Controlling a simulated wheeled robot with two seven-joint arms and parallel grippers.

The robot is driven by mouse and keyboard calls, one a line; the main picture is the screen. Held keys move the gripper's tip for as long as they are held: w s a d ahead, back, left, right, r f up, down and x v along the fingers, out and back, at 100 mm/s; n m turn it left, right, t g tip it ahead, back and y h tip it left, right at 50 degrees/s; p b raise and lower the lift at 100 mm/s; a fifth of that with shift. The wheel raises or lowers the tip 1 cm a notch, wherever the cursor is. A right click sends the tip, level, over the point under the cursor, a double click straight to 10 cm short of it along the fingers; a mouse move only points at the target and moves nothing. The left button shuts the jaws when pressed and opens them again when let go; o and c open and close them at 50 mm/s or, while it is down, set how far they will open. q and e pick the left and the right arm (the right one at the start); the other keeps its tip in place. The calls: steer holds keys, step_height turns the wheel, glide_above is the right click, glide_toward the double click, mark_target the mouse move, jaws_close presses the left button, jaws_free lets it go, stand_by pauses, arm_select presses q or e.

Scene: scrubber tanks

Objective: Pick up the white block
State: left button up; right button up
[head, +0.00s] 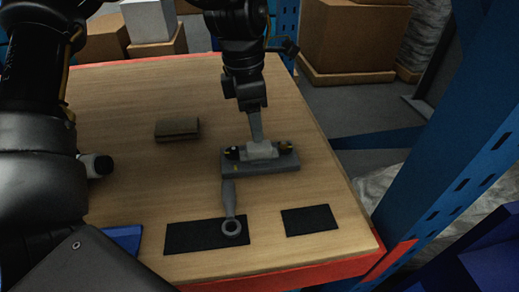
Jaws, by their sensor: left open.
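I see no plainly white block on the table. A pale grey-white box (149,19) stands on cardboard behind the table; I cannot tell whether it is the block. My left gripper (258,152) points down over the right part of the table, open, with its dark fingertips spread wide. A flat grey bar (262,165) shows right under it; I cannot tell whether they touch. My right gripper is not in view.
A grey ring wrench (229,205) lies partly on a dark mat (187,237). A smaller dark mat (309,220) lies to its right. An olive-brown block (177,128) lies left of the gripper. A blue upright (440,130) stands beyond the red-edged table's right side.

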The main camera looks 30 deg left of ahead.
mark_target(259, 145)
arm_select(q)
steer(key=shift+w+f, duration=0.45)
steer(key=shift+f, duration=0.25)
steer(key=shift+s+a, duration=0.1)
steer(key=shift+s, duration=0.35)
steer(key=shift+s+f, duration=0.1)
steer(key=shift+s, duration=0.05)
steer(key=f, duration=0.1)
steer(key=w+f, duration=0.1)
steer(key=f, duration=0.1)
steer(key=shift+w+d+f, duration=0.15)
steer(key=shift+d+f, duration=0.15)
steer(key=shift+f, duration=0.6)
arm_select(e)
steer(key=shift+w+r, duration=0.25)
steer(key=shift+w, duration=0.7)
arm_select(q)
steer(key=c, duration=1.2)
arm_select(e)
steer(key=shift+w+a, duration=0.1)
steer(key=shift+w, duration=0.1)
